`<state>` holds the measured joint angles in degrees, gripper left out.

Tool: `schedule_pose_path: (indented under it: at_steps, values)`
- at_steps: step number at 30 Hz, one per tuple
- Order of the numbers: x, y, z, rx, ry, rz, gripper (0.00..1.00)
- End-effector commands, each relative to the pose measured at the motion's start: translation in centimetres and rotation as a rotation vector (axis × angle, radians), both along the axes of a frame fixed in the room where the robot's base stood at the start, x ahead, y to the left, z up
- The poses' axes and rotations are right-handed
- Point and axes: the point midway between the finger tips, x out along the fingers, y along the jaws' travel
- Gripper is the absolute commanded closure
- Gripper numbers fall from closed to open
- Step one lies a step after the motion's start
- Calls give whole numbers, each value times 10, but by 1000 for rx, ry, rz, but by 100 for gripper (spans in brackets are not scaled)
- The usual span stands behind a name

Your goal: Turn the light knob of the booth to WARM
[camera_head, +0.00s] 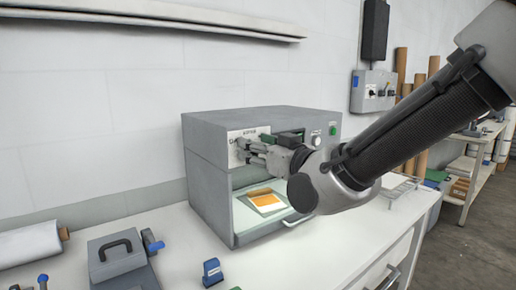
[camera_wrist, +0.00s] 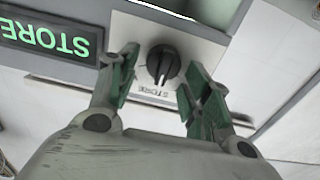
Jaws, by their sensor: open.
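The booth (camera_head: 210,165) is a grey box on the white table in the head view, with my gripper (camera_head: 246,148) at the upper left of its front panel. The light knob (camera_wrist: 163,63) is round and black with a raised grip bar, on a pale plate in the wrist view. A small label on the plate, upside down there, seems to read STORE. A lit green display (camera_wrist: 48,38) beside it reads STORE, also upside down. My gripper (camera_wrist: 158,75) is open, its green-padded fingers on either side of the knob. I cannot tell whether they touch it.
Inside the booth lies an orange and white sample (camera_head: 265,200). A grey press with a black handle (camera_head: 115,250) and a blue tool (camera_head: 212,272) stand on the table.

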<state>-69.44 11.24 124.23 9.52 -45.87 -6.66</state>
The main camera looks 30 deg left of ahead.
Motion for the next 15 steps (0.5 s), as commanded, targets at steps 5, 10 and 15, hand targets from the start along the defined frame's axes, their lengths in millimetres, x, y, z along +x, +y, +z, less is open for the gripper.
schedule_pose_path:
  at_steps: [5, 10, 15]
  values:
    - [0, 0, 0, 0, 0, 0, 80]
    - [0, 0, 0, 0, 0, 0, 91]
    - [0, 0, 0, 7, 14, 0, 91]
